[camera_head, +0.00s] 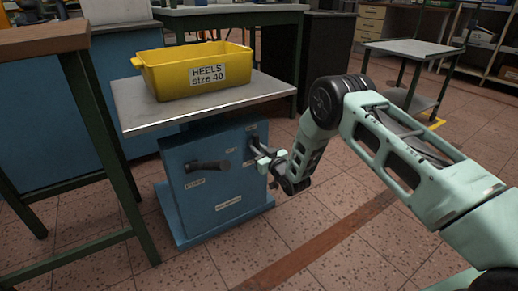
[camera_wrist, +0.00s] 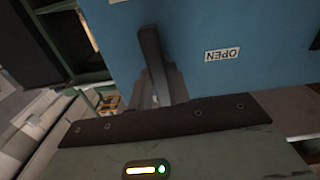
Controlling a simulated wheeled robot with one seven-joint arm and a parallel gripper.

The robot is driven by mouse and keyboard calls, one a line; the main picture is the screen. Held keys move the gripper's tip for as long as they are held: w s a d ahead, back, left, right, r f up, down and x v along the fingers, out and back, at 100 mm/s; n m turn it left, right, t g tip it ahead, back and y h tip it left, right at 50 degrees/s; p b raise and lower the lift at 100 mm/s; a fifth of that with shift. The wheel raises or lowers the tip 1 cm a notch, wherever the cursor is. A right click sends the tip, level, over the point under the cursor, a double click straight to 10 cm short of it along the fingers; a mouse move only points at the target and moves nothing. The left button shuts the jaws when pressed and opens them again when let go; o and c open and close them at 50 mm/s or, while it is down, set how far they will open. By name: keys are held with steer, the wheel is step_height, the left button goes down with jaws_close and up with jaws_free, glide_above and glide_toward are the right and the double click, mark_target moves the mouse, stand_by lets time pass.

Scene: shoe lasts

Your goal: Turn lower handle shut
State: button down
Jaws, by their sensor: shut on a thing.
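A blue cabinet (camera_head: 215,190) under a grey top has dark handles on its front. One black handle (camera_head: 208,166) sticks out roughly level at the left of the front. Another dark handle (camera_head: 255,143) is at the right, partly hidden by my gripper (camera_head: 264,161). My gripper is shut on this right handle.
A yellow bin (camera_head: 196,72) labelled HEELS size 40 stands on the grey top (camera_head: 150,115). A green-legged bench (camera_head: 100,135) is close on the left. A grey cart (camera_head: 415,52) stands at the back right. The tiled floor (camera_head: 320,225) in front is clear.

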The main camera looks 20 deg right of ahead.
steer(key=shift+f+m, duration=0.1)
steer(key=shift+m, duration=0.4)
steer(key=c, duration=1.3)
jaws_free()
steer(key=p+v, duration=0.6)
steer(key=v, duration=1.1)
steer(key=shift+s, duration=0.25)
